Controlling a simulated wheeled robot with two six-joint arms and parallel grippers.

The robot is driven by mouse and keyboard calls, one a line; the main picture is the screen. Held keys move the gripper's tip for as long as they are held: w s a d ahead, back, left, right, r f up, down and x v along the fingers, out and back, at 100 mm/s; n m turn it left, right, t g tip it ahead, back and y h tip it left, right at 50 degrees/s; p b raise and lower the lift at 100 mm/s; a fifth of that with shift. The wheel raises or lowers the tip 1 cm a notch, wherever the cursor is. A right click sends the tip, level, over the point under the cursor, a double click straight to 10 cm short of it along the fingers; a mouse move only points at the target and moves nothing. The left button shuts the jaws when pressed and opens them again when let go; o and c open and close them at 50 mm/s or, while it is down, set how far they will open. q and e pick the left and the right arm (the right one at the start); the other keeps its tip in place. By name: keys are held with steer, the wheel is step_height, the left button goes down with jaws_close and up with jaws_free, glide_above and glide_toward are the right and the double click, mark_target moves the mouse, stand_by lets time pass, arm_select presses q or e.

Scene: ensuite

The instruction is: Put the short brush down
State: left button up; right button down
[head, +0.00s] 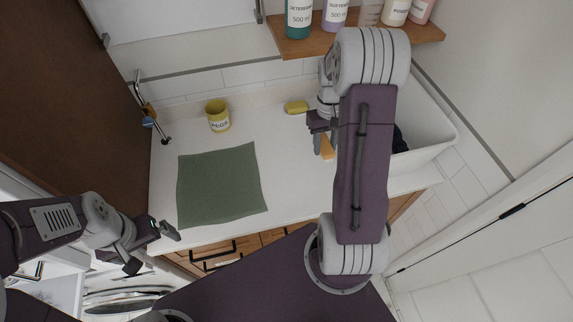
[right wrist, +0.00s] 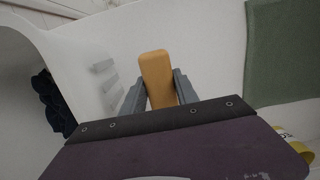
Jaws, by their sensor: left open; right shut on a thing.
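The short brush shows as a plain orange-tan block (head: 327,151) below my right gripper (head: 320,135) in the head view, over the white counter (head: 285,180) beside the basin. In the right wrist view the brush (right wrist: 157,68) sits between the two grey fingers of the right gripper (right wrist: 159,85), which is shut on it. Its bristles are not visible. I cannot tell whether it touches the counter. My left gripper (head: 152,247) is open and empty, in front of the counter's left front edge.
A green cloth (head: 218,185) lies flat on the counter. The white basin (head: 440,140) at right holds something dark. A wooden shelf (head: 300,48) carries bottles above. Counter between cloth and brush is clear.

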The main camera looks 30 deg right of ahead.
steer(key=shift+s+d, duration=0.25)
steer(key=shift+d, duration=0.1)
steer(key=p, duration=0.3)
glide_above(288, 172)
steer(key=f, duration=0.7)
steer(key=shift+w+d, duration=0.1)
steer(key=shift+w, duration=0.2)
step_height(288, 172, down, 4)
steer(key=shift+r+p, duration=0.2)
steer(key=shift+p, duration=0.1)
steer(key=shift+f, duration=0.2)
arm_select(q)
step_height(288, 172, up, 4)
steer(key=shift+d+f, duration=0.15)
steer(key=shift+f, duration=0.05)
steer(key=shift+s+f, duration=0.1)
arm_select(e)
steer(key=shift+f, duration=0.1)
steer(key=c, duration=0.9)
jaws_free()
